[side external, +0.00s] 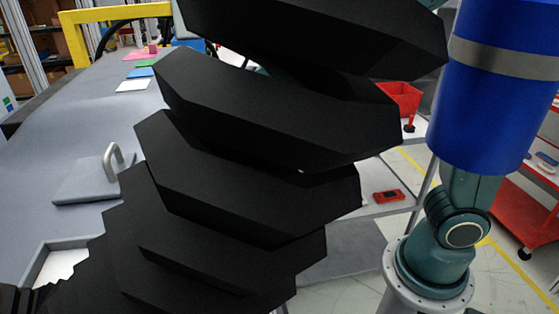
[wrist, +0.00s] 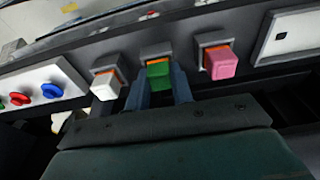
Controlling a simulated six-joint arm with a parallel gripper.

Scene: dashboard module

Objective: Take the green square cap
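The green square cap (wrist: 158,75) is in the wrist view, upper middle, in a dark housing with an orange strip showing at its top edge. My gripper (wrist: 160,91) reaches up from below, one blue-grey finger on each side of the cap. The cap fills most of the gap between the fingers. I cannot tell whether the fingers press on it or stand just clear. In the side external view neither the gripper nor this cap can be made out; a large black stepped shape covers the middle.
A white cap (wrist: 106,85) sits left of the green one and a pink cap (wrist: 217,63) right of it, both close to my fingers. Blue (wrist: 52,90) and red (wrist: 20,98) knobs are on a white panel at far left. A white plate (wrist: 290,35) is at upper right.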

